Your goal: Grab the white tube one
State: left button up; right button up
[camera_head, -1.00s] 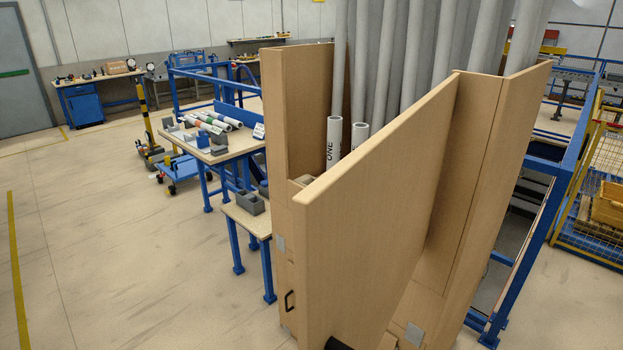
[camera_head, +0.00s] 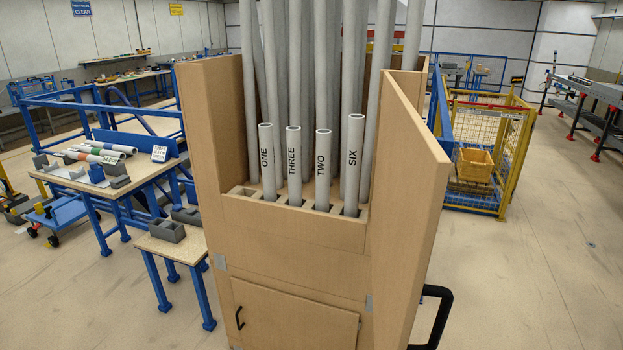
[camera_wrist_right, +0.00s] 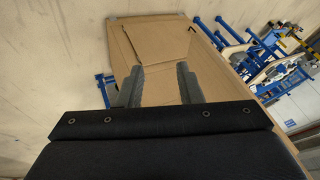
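The white tube marked ONE (camera_head: 267,175) stands upright in the wooden cabinet (camera_head: 280,235), in the head view. It is the leftmost of the short labelled tubes, left of the tubes marked THREE (camera_head: 294,185), TWO (camera_head: 322,185) and SIX (camera_head: 351,185). Its lower end is hidden in the slotted ledge. My right gripper (camera_wrist_right: 160,80) shows in the right wrist view with its two dark fingers apart and nothing between them. Brown panels of the cabinet lie beyond the fingers. My left gripper is in neither view.
Tall grey tubes (camera_head: 297,60) rise behind the labelled ones. A tall wooden panel (camera_head: 410,210) flanks the cabinet's right side. At left stand a small table with a grey block (camera_head: 167,232) and a larger table with several tubes (camera_head: 100,152). Open floor lies right.

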aim_at(266, 130)
jog(key=i+j+z, duration=0.15)
jog(key=j+z, duration=0.6)
jog(key=z, duration=0.15)
jog(key=j+z, duration=0.85)
